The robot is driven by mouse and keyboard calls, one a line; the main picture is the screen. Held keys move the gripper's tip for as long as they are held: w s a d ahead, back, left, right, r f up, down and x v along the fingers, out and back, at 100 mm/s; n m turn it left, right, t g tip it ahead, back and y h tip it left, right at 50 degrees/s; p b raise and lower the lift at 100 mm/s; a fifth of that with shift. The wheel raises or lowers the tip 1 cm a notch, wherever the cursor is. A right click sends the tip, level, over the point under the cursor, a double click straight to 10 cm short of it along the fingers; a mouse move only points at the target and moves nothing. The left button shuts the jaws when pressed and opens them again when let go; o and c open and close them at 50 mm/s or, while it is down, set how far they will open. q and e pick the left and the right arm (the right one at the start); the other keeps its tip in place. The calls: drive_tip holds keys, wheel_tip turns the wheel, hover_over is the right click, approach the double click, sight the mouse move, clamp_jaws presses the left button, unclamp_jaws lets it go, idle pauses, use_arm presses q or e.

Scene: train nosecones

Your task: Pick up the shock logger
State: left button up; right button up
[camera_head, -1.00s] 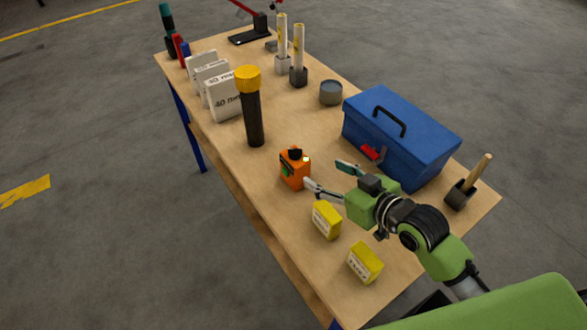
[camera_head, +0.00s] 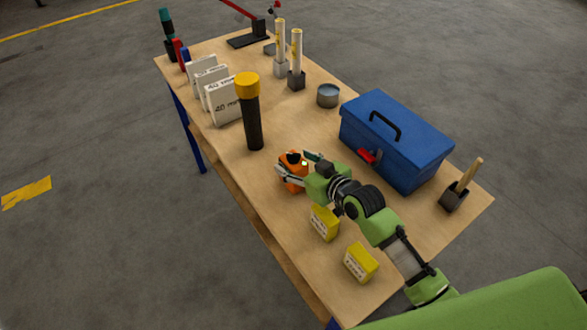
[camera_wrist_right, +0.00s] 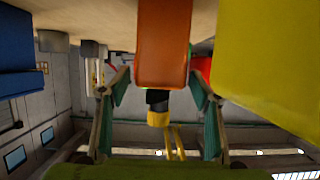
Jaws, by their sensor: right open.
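The shock logger is the orange box (camera_head: 291,177) with a black top and a small green light, standing on the wooden table (camera_head: 305,130). In the right wrist view the orange box (camera_wrist_right: 163,45) shows between the two fingers. My right gripper (camera_head: 297,168) is at the box, its fingers on either side of it. In the right wrist view the right gripper (camera_wrist_right: 160,95) is open, with gaps between the fingers and the box. My left gripper is not in view.
Two yellow boxes (camera_head: 324,223) (camera_head: 361,262) stand near the front edge beside my right arm. A blue toolbox (camera_head: 397,140) is to the right. A black post with a yellow cap (camera_head: 249,110) stands behind the logger. White blocks (camera_head: 223,103) stand farther back.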

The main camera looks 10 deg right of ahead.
drive_tip(key=shift+x, duration=0.75)
drive_tip(key=shift+f, duration=0.1)
drive_tip(key=c, duration=1.4)
